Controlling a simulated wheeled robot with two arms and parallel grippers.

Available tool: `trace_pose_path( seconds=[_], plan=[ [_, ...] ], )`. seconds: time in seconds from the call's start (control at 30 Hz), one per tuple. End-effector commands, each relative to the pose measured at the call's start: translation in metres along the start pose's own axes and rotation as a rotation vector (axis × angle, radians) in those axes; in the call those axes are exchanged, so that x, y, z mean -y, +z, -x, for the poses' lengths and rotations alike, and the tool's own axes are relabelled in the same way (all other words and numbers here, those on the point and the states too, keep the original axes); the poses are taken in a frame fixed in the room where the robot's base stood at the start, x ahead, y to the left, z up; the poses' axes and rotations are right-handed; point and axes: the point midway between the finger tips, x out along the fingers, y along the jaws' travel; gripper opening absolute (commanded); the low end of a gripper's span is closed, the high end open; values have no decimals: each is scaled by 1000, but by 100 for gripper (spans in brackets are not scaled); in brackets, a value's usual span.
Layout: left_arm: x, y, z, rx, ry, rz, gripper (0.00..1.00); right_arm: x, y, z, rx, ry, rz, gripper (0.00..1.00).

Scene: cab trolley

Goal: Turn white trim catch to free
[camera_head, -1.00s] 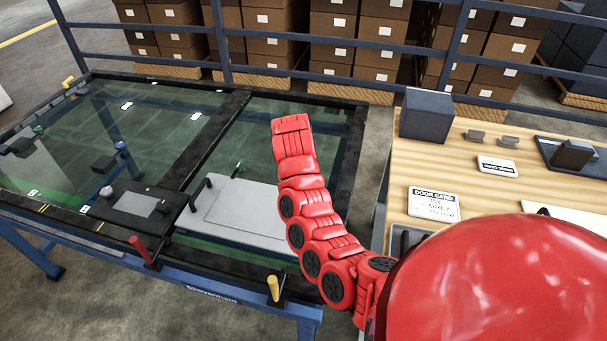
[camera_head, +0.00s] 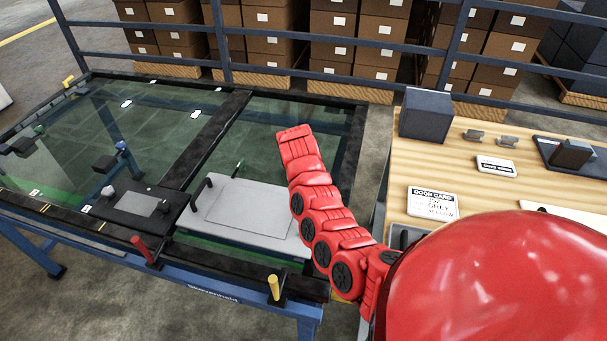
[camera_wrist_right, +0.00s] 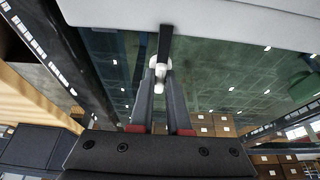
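The white trim catch (camera_wrist_right: 159,72) shows in the right wrist view as a small white piece at the end of a dark bar. It lies beside the edge of a pale panel, which in the head view is the light grey panel (camera_head: 245,210) on the glass-topped frame. My right gripper (camera_wrist_right: 160,78) has its two dark fingers close together, one on each side of the white catch, and they appear to touch it. My left gripper is not in view.
A black box with a knob (camera_head: 137,206), a red post (camera_head: 143,248) and a yellow post (camera_head: 273,287) line the front left. A wooden table (camera_head: 400,195) with a dark box (camera_head: 426,114) stands right.

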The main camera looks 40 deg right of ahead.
Motion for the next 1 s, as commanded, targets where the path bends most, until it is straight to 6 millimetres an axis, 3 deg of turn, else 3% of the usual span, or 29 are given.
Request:
trace_pose_path(
  seconds=[0.57, 1.0],
  plan=[
    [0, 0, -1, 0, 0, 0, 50, 0, 0, 0, 1, -15, 39, 0],
    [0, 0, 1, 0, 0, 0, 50, -2, 0, -1, -2, -138, 335, 0]
  ],
)
